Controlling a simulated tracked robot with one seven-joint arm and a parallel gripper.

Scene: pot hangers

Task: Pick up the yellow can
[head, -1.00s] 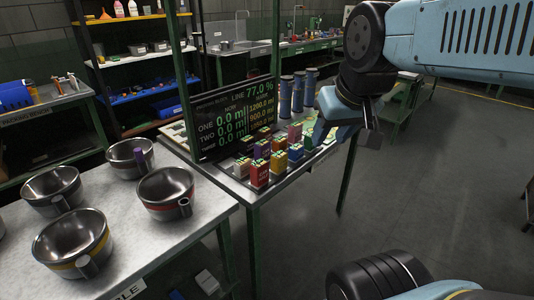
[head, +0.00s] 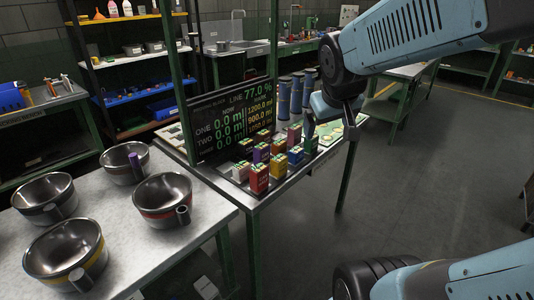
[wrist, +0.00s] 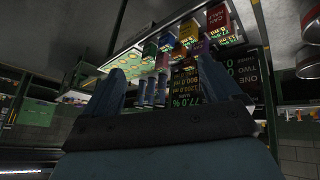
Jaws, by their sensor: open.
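The yellow can (head: 278,167) stands upright among several coloured cans near the front edge of the metal table, between a red can (head: 259,178) and a blue can (head: 296,156). In the wrist view, where the scene is upside down, the yellow can (wrist: 189,33) shows beyond the fingers, near the red can (wrist: 222,22). My gripper (head: 312,124) is above and to the right of the cans, apart from them. In the wrist view its two fingers (wrist: 160,70) are spread with nothing held between them.
A black display screen (head: 228,121) stands left of the cans, and blue cylinders (head: 297,93) stand behind them. A green table post (head: 184,75) rises beside the screen. Several pots (head: 163,199) sit on the nearer table. Open floor lies to the right.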

